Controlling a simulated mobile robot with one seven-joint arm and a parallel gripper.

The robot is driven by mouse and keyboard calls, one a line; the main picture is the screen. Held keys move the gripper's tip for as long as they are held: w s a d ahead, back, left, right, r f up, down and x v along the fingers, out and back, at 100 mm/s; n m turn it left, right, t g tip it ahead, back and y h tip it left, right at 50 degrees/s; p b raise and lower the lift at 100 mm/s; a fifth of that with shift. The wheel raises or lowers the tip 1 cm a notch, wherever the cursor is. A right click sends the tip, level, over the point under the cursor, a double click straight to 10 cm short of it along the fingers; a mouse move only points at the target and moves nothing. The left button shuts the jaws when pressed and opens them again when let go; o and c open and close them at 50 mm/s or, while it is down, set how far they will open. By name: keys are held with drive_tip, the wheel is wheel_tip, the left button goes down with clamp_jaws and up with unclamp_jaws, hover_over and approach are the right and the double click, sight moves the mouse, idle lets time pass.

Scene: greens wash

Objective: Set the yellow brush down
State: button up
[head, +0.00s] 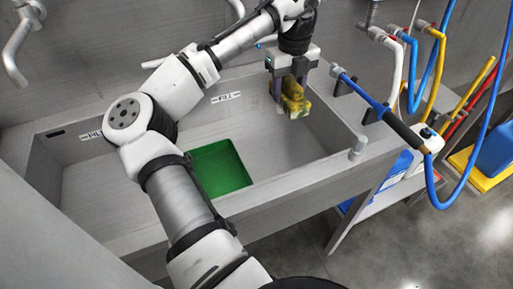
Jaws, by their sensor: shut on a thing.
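The yellow brush (294,97) hangs below my gripper (289,88) in the head view, over the right back part of the grey sink. My gripper is shut on the brush, with its fingers pointing down at either side of it. The fingers partly hide the brush. I cannot tell whether the brush touches the sink's inner wall or floor.
A grey sink (290,186) with a raised rim spreads below my arm. A green tray (219,168) lies on its floor, partly behind my arm. A blue spray hose (366,91) juts over the right rim. Coloured pipes stand at right. The sink floor right of the tray is clear.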

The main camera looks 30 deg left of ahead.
drive_tip(key=shift+w, duration=0.25)
drive_tip(key=shift+a+f, duration=0.1)
drive_tip(key=shift+f, duration=0.3)
wheel_tip(320, 180, down, 19)
drive_tip(key=p, duration=0.2)
drive_tip(key=shift+p, duration=0.3)
drive_tip(key=shift+f, duration=0.15)
drive_tip(key=o, duration=1)
drive_tip(key=shift+o, duration=0.2)
wheel_tip(320, 180, up, 12)
drive_tip(key=b, duration=0.1)
drive_tip(key=shift+r, duration=0.2)
